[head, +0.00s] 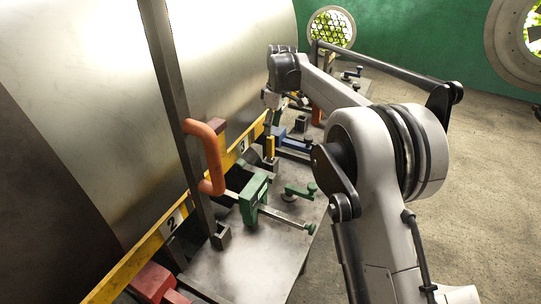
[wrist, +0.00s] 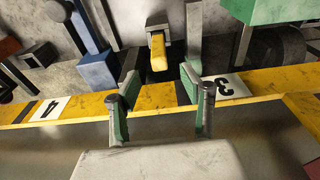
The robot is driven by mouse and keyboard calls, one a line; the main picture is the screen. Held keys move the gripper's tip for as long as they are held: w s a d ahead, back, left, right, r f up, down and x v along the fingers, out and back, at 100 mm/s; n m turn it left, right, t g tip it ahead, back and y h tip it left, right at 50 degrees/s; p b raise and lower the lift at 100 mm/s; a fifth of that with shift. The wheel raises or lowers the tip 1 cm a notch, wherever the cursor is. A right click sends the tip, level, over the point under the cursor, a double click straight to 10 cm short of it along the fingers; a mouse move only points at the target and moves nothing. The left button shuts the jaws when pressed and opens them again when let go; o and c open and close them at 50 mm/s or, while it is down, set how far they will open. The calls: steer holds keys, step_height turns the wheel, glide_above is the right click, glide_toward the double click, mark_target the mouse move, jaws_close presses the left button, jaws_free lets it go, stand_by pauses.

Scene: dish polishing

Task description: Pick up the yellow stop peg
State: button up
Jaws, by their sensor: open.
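The yellow stop peg (wrist: 158,50) shows in the wrist view at the top centre, seated in a grey metal holder (wrist: 158,22). In the head view a small upright yellow piece (head: 270,147), which looks like the same peg, stands beside the yellow rail. My gripper (wrist: 159,76) is open and empty, with its green-padded fingers on either side of the peg's line. The peg lies beyond the fingertips, apart from both. In the head view my gripper is small and its fingers are hard to make out.
A yellow rail (wrist: 75,106) with number plates 3 (wrist: 222,86) and 4 (wrist: 48,108) crosses under the fingers. A green clamp (head: 254,198) and a blue clamp (head: 295,144) stand nearby. An orange handle (head: 213,155) and a dark post rise near the large metal dish (head: 85,70).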

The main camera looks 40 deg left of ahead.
mark_target(270, 141)
steer(key=shift+a+f+p, duration=0.2)
steer(key=shift+f+p, duration=0.05)
steer(key=shift+f, duration=1.25)
steer(key=shift+a+f+p, duration=0.2)
steer(key=shift+f, duration=1.25)
jaws_close()
